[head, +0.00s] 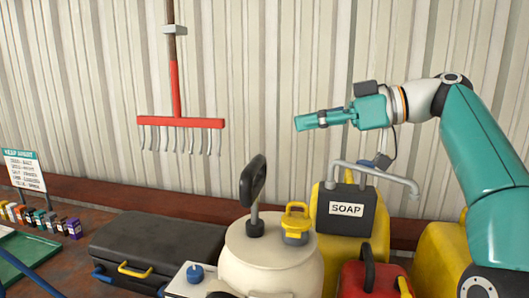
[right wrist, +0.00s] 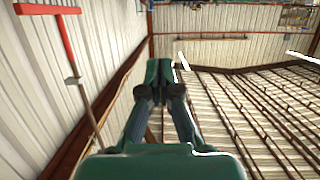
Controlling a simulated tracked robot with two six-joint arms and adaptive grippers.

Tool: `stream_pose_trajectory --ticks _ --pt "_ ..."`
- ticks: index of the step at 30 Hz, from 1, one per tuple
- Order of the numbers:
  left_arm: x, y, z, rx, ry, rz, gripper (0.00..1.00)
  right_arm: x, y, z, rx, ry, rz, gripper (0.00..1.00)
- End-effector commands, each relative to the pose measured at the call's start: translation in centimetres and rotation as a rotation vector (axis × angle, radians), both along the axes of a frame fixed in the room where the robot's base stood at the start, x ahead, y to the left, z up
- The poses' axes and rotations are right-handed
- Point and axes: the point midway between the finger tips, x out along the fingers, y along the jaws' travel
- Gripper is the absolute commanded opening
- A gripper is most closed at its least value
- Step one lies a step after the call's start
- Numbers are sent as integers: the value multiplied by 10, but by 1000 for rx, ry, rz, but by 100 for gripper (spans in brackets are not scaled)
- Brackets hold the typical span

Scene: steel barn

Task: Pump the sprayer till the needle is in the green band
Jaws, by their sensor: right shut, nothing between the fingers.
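The sprayer (head: 262,262) is a rounded cream tank at the bottom middle of the head view, its lower part cut off by the frame. A black pump handle (head: 254,182) stands up from its top, and a yellow-looped grey cap (head: 296,228) sits beside it. I see no needle or green band. My right gripper (head: 302,123) is shut and empty, pointing left in the air above and right of the handle, clear of it. In the right wrist view its fingers (right wrist: 160,70) meet at the tips. My left gripper is not in view.
A yellow SOAP container (head: 325,245) with a grey spout stands right of the tank. A red can (head: 353,283) is in front of it. A black case (head: 155,243) and a blue-knobbed box (head: 178,288) lie left. A red rake (head: 180,123) hangs on the wall.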

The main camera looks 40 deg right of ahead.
Motion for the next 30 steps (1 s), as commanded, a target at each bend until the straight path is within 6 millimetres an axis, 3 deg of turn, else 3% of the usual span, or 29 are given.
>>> stream_pose_trajectory --ticks 13,15,21,30 --pt "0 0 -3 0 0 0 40 66 60 -21 0 2 10 0" --pt "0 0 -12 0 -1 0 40 63 55 -37 1 3 2 0" --pt "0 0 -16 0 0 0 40 64 55 -55 0 1 3 0" --pt "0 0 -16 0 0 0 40 63 55 -61 0 0 3 0"
